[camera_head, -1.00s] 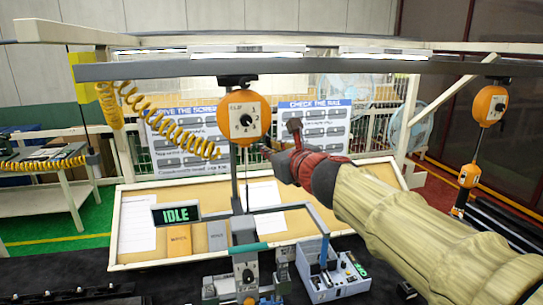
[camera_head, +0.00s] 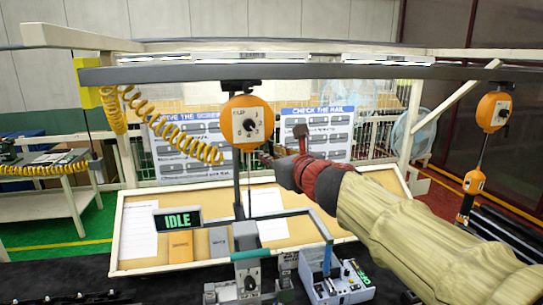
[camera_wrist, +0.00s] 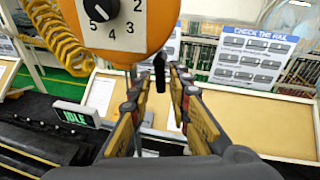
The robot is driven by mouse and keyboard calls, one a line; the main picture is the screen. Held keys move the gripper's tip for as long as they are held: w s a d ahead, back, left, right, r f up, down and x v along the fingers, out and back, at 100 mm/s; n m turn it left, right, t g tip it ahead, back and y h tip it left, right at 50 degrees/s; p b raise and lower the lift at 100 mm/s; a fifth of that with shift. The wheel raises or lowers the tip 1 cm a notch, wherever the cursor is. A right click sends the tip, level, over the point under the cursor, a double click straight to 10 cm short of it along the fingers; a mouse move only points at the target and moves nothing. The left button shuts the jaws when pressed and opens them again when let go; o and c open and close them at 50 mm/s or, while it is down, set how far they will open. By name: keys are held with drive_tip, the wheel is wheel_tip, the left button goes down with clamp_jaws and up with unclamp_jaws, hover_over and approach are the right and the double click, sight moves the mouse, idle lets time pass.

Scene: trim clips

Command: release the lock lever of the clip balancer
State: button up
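The clip balancer (camera_head: 247,122) is an orange round housing with a numbered dial, hanging from the dark overhead rail. It fills the top of the wrist view (camera_wrist: 120,35), where its black dial knob shows. A short black upright piece (camera_wrist: 160,72), which looks like the lock lever, sits below the housing's lower right edge. My gripper (camera_head: 282,146) is just right of and below the balancer in the head view. In the wrist view its fingers (camera_wrist: 160,92) are apart, with the black piece in line with the gap. Contact cannot be told.
A second orange balancer (camera_head: 493,111) hangs at the right. A yellow coiled hose (camera_head: 165,125) hangs left. An IDLE sign (camera_head: 178,220) and a grey frame (camera_head: 285,225) stand below. A control box (camera_head: 335,281) sits on the dark bench.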

drive_tip(key=shift+o, duration=0.5)
drive_tip(key=shift+r, duration=0.1)
drive_tip(key=shift+s, duration=0.1)
drive_tip(key=shift+s+d+r, duration=0.1)
drive_tip(key=shift+s+d, duration=0.1)
drive_tip(key=shift+s, duration=0.1)
drive_tip(key=v, duration=1.1)
drive_tip(key=shift+s, duration=0.1)
